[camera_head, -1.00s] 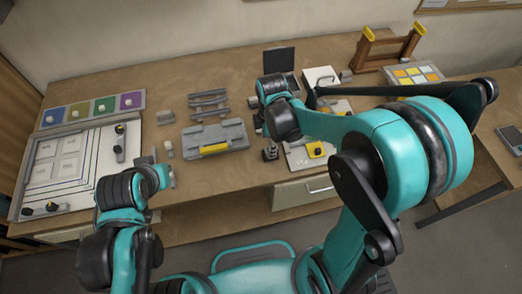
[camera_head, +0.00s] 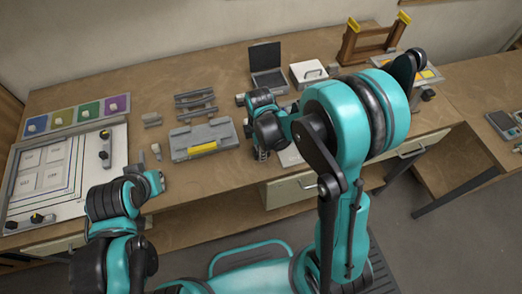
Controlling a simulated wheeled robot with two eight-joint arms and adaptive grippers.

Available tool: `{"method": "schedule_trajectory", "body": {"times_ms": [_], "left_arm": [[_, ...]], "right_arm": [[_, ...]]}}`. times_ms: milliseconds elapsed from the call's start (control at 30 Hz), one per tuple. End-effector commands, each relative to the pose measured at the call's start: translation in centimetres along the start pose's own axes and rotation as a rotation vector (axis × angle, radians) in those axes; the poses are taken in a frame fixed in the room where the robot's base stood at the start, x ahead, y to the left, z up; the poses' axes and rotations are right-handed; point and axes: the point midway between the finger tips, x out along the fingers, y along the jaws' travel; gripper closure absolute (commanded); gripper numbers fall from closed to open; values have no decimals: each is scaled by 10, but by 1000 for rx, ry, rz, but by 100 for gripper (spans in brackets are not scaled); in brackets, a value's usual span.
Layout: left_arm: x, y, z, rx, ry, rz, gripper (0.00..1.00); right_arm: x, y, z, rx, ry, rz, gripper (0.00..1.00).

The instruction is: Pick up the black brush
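I cannot pick out the black brush with certainty.
A grey toolbox (camera_head: 203,139) with a yellow label lies mid-table, with a grey rack (camera_head: 196,105) behind it. A drawing board (camera_head: 100,180) and colour panel (camera_head: 66,119) are at left. A laptop (camera_head: 268,69), white case (camera_head: 308,72) and wooden frame (camera_head: 374,39) stand behind.

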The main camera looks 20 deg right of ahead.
Motion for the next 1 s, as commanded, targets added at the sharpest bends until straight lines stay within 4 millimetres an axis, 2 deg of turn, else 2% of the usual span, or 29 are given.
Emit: {"method": "schedule_trajectory", "body": {"times_ms": [33, 100, 167, 200, 533, 667, 767, 1000], "left_arm": [[0, 0, 0, 0, 0, 0, 100], [0, 0, 0, 0, 0, 0, 100], [0, 0, 0, 0, 0, 0, 100], [0, 0, 0, 0, 0, 0, 100], [-2, 0, -2, 0, 0, 0, 100], [-7, 0, -5, 0, 0, 0, 100], [-13, 0, -9, 0, 0, 0, 100], [-22, 0, -16, 0, 0, 0, 100]], "right_arm": [[0, 0, 0, 0, 0, 0, 79], [0, 0, 0, 0, 0, 0, 94], [0, 0, 0, 0, 0, 0, 94], [0, 0, 0, 0, 0, 0, 99], [-8, 0, 0, 0, 0, 0, 99], [-24, 0, 0, 0, 0, 0, 99], [-45, 0, 0, 0, 0, 0, 99], [-76, -29, 49, 7, 0, 0, 99]]}}
